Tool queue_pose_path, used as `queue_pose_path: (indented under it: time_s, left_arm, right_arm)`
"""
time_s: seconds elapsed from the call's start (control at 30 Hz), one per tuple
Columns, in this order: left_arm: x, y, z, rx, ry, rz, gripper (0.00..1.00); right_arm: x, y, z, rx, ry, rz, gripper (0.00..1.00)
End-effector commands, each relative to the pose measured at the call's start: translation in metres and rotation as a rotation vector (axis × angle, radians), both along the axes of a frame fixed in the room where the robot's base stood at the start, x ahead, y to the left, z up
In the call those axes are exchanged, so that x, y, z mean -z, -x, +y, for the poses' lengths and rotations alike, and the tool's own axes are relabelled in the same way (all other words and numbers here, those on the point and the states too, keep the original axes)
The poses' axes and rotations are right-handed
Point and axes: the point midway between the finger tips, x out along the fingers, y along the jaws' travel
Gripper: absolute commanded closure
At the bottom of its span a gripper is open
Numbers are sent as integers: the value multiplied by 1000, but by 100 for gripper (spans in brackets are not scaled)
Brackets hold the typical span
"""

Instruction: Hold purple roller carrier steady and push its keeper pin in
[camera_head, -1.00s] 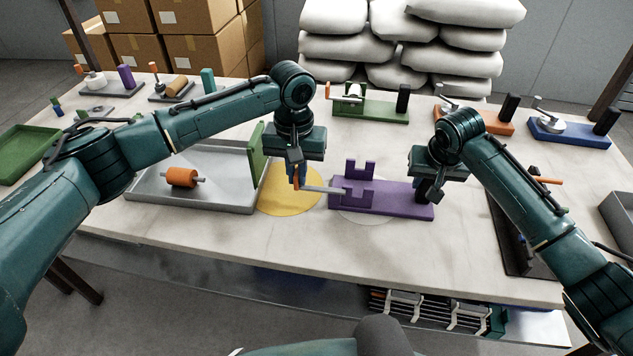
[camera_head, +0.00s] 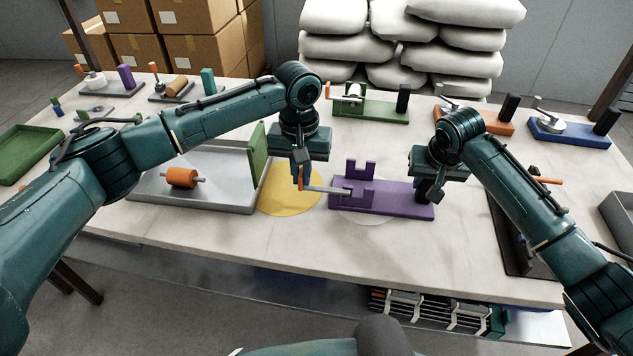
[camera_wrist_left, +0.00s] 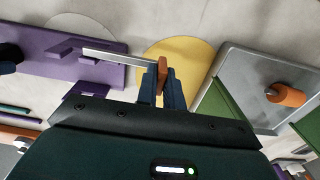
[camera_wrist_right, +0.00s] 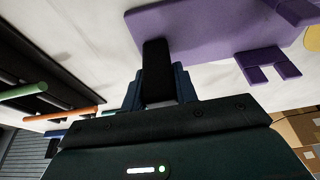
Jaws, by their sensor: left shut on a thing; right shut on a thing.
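The purple roller carrier (camera_head: 392,203) lies on the table right of centre, with two notched uprights at its left end. My right gripper (camera_head: 428,188) is shut on the carrier's black post, seen in the right wrist view (camera_wrist_right: 157,72). My left gripper (camera_head: 300,186) is shut on the orange end of the keeper pin (camera_head: 325,189). The pin's grey shaft points right, and its tip reaches the near upright; I cannot tell how deep it sits. The left wrist view also shows the pin (camera_wrist_left: 115,57) level over the purple carrier (camera_wrist_left: 60,60).
A grey tray (camera_head: 225,203) with an orange roller (camera_head: 181,177) and an upright green panel (camera_head: 257,155) stands left of my left gripper. A yellow disc (camera_head: 285,203) lies below that gripper. Green (camera_head: 375,108), orange and blue carriers stand behind.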

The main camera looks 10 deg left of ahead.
Motion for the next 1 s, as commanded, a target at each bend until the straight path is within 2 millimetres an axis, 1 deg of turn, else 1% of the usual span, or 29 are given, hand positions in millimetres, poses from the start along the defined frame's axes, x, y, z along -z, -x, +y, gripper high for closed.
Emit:
queue_pose_path:
  time_s: [0.03,0.1,1.0]
  left_arm:
    - [-1,0,-5,4,5,-1,100]
    - [-1,0,-7,4,6,-1,100]
    - [-1,0,-40,5,7,-1,100]
  right_arm:
    - [0,0,1,-3,-1,-1,100]
    - [0,0,2,-3,-1,-1,100]
    - [0,1,3,-5,-4,0,100]
